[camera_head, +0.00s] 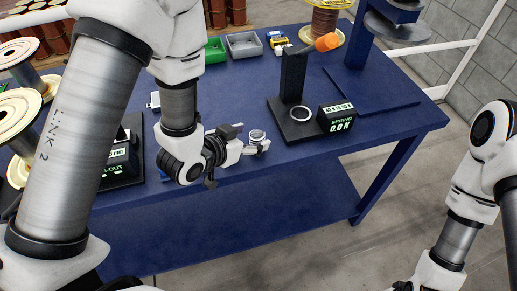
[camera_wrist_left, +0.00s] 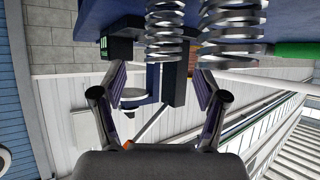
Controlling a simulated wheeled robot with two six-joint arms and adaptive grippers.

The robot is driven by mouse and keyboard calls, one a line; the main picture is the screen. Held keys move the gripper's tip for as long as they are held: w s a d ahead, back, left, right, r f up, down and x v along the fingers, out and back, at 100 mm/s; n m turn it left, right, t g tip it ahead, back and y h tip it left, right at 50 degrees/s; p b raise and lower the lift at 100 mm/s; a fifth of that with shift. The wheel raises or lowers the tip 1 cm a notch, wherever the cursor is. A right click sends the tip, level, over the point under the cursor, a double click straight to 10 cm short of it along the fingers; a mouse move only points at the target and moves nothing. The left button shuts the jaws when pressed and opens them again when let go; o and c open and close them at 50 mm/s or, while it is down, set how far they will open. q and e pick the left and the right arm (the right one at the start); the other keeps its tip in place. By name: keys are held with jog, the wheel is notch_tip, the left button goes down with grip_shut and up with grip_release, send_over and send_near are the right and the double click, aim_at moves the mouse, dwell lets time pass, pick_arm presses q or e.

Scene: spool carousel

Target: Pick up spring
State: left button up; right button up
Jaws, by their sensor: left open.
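A silver coil spring (camera_head: 257,138) stands near the front edge of the blue table in the head view, just right of my left gripper (camera_head: 240,148). The left wrist view shows two silver coils, one (camera_wrist_left: 165,30) at the top middle and a larger-looking one (camera_wrist_left: 232,30) to its right. My left gripper (camera_wrist_left: 160,100) is open there, its two fingers spread below the coils in the picture, with no coil seen between the pads. In the head view its fingertips are small and partly overlap the spring, so contact cannot be told. My right gripper is out of view.
A spring tester with a black post (camera_head: 292,78), orange handle (camera_head: 327,42) and a display (camera_head: 338,117) reading 0.0 N stands to the right. Green (camera_head: 215,50) and grey (camera_head: 243,46) bins sit behind. Another display box (camera_head: 119,160) is at left. The front-right tabletop is clear.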

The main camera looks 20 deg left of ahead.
aim_at(256, 134)
pick_arm(q)
jog(key=shift+w+f+p, duration=0.1)
jog(key=shift+w+p, duration=0.4)
jog(key=shift+p, duration=0.35)
jog(key=shift+x, duration=1.2)
jog(key=shift+w+d+f, duration=0.1)
jog(key=shift+f, duration=0.2)
jog(key=c, duration=1.3)
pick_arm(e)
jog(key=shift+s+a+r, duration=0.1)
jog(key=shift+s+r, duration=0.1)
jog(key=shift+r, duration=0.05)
pick_arm(q)
jog(key=shift+o, duration=0.2)
jog(key=shift+r, duration=0.1)
